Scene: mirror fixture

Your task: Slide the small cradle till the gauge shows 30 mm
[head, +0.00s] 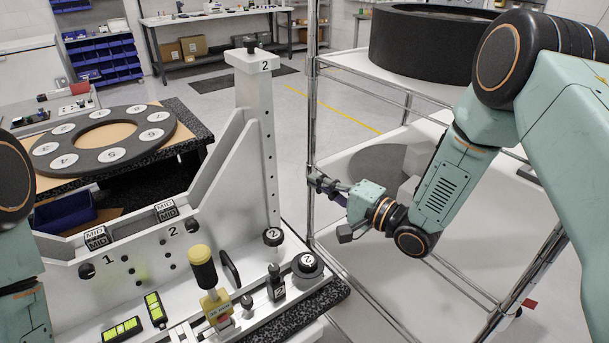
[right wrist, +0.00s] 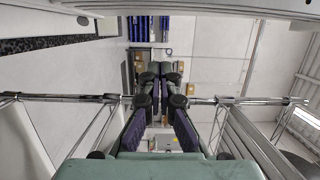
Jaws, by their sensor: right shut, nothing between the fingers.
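The white mirror fixture (head: 205,200) stands at the lower middle of the head view, with marks 1 and 2 and two black MID blocks on its ledge. On its front rail sits a small yellow block (head: 216,310) with a black, yellow-topped handle (head: 202,268). I cannot tell which part is the small cradle, and no gauge reading is legible. My right gripper (head: 322,186) is shut and empty, right of the fixture by the rack post and apart from the handle. Its closed fingers (right wrist: 160,86) show in the right wrist view. My left gripper is out of view.
A metal rack (head: 311,120) holding a large black ring (head: 430,45) stands beside my right arm. A numbered grey disc (head: 104,138) lies on the table behind. Open floor lies beyond.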

